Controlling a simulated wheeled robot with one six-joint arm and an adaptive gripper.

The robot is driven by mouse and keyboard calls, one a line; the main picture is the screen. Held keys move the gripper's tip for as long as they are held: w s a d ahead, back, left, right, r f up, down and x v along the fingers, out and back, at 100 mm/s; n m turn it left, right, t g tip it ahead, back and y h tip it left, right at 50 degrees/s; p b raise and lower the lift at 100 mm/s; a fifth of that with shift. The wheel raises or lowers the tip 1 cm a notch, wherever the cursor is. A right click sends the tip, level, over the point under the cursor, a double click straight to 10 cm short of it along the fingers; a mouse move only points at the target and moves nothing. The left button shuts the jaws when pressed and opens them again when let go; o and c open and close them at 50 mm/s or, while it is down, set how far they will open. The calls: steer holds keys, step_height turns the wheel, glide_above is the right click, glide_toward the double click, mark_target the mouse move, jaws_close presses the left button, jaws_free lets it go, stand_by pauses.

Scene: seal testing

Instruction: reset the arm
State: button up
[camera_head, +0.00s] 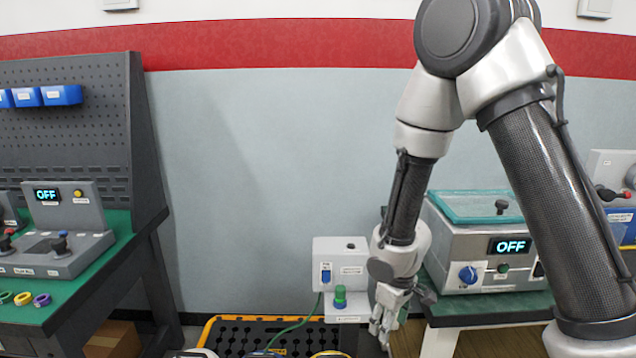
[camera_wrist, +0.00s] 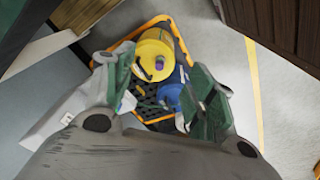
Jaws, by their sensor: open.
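My gripper (camera_head: 382,322) hangs low in the head view, fingers pointing down, just left of the right-hand bench. In the wrist view it is open (camera_wrist: 155,85), with its two green-padded fingers spread apart and nothing held between them. Through the gap I see a yellow container (camera_wrist: 152,55) and a blue one (camera_wrist: 171,94) on a dark slotted pallet (camera_wrist: 147,103) with an orange rim, farther below. My arm is bent, coming down from the top right of the head view.
On the right bench stands a tester (camera_head: 490,244) with a teal lid, its display reading OFF. A white box (camera_head: 340,264) with a green knob is close left of my gripper. The orange-rimmed pallet (camera_head: 230,336) lies below. A left bench (camera_head: 112,228) carries another OFF unit (camera_head: 62,207).

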steer(key=s+d+r+m+t, duration=0.1)
steer(key=s+d+r+m, duration=0.2)
steer(key=r, duration=0.7)
steer(key=s+d+r+m+t, duration=0.1)
steer(key=s+d+r+m, duration=0.2)
steer(key=s+d+r, duration=0.5)
steer(key=s+d+r+m+t, duration=0.1)
steer(key=s+d+r, duration=0.4)
steer(key=r, duration=0.8)
steer(key=d+m, duration=0.1)
steer(key=d, duration=0.2)
steer(key=shift+s+d+r+m, duration=0.15)
steer(key=shift+s+d+m, duration=0.15)
steer(key=shift+s+m, duration=0.1)
steer(key=shift+w+a, duration=0.1)
